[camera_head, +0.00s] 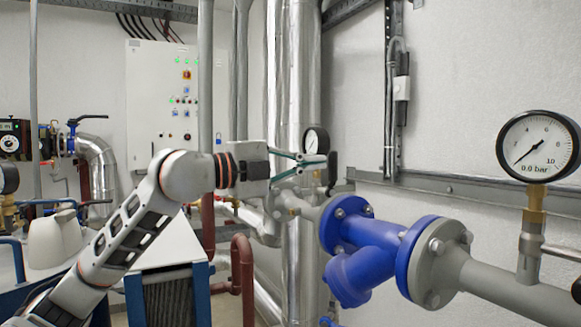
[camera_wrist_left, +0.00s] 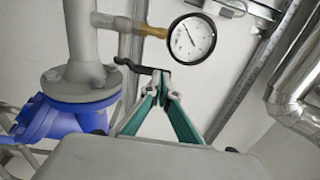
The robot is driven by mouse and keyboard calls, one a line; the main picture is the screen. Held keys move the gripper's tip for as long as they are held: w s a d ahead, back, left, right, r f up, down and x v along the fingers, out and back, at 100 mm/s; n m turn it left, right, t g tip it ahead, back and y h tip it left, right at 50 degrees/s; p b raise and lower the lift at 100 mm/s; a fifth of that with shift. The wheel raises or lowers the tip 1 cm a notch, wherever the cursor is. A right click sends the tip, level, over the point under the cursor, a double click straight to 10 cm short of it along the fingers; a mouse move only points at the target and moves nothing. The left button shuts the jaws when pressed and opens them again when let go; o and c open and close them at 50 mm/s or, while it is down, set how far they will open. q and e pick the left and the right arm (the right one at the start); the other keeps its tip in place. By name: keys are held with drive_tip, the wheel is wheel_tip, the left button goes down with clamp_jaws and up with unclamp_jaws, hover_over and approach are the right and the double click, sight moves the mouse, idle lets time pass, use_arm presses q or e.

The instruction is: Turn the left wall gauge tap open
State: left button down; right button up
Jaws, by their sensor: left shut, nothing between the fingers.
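The left wall gauge (camera_head: 316,140) is a small white dial with a dark rim, behind my left gripper. In the left wrist view the same gauge (camera_wrist_left: 192,40) sits on a brass fitting (camera_wrist_left: 153,31). Its tap has a black lever handle, seen in the head view (camera_head: 332,170) at my fingertips and in the wrist view (camera_wrist_left: 131,66) just below the brass fitting. My left gripper (camera_head: 328,159), with green fingers, is shut and empty. In the wrist view its fingertips (camera_wrist_left: 161,78) are at the lever's right end; I cannot tell whether they touch it.
A blue flanged strainer (camera_head: 362,250) and grey pipe stand close right of the gripper. A larger gauge (camera_head: 538,146) is at the far right. Silver insulated pipes (camera_head: 299,70) rise behind the arm. A control cabinet (camera_head: 160,85) stands at the back left.

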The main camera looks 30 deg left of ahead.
use_arm(q)
drive_tip(key=shift+s+a+f, duration=0.1)
drive_tip(key=shift+s+f, duration=0.2)
drive_tip(key=shift+s, duration=0.1)
drive_tip(key=v, duration=0.6)
drive_tip(key=shift+a+r, duration=0.15)
drive_tip(key=shift+a, duration=0.1)
drive_tip(key=shift+s, duration=0.1)
